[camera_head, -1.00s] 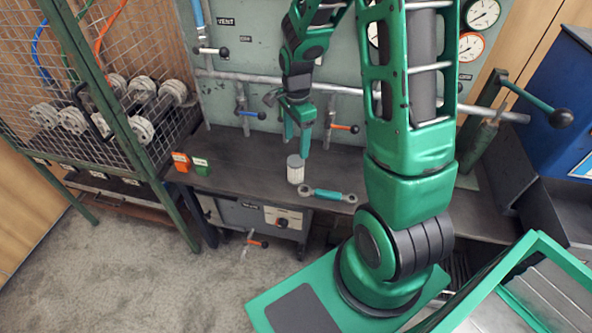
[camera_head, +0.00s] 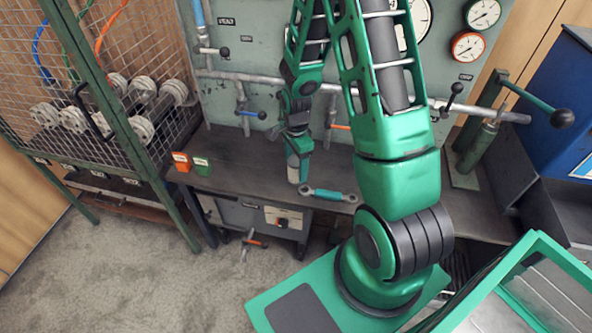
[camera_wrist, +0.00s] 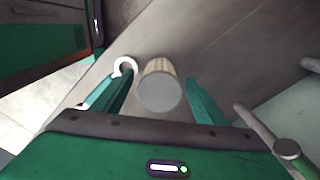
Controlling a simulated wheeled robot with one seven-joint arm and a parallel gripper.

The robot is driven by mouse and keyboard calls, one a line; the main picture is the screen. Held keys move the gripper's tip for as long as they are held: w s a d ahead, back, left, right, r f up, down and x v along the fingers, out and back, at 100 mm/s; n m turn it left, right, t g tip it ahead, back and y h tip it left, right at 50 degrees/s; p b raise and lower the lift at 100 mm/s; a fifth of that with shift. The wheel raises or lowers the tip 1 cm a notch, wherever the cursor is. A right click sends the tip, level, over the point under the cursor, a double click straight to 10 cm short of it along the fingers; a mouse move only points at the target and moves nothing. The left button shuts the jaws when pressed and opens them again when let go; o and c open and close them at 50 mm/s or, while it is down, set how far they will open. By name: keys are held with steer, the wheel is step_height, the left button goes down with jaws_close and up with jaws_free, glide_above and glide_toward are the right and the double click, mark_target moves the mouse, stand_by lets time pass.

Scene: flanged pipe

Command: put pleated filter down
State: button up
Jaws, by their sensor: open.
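The pleated filter (camera_head: 293,173) is a small white cylinder with a grey cap. It stands upright on the dark workbench (camera_head: 240,165), near the front edge. In the wrist view the filter (camera_wrist: 160,88) sits between the two green fingers of my gripper (camera_wrist: 160,100), with a gap showing on the right side and a smaller one on the left. My gripper (camera_head: 299,158) is open, pointing down at the filter, and hides part of it in the head view.
Orange and green small boxes (camera_head: 191,163) stand at the left. A pipe with valves (camera_head: 270,85) runs along the back panel. The bench between boxes and filter is clear.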

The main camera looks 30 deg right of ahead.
steer(key=shift+f, duration=0.2)
steer(key=c, duration=1.3)
steer(key=shift+r, duration=0.1)
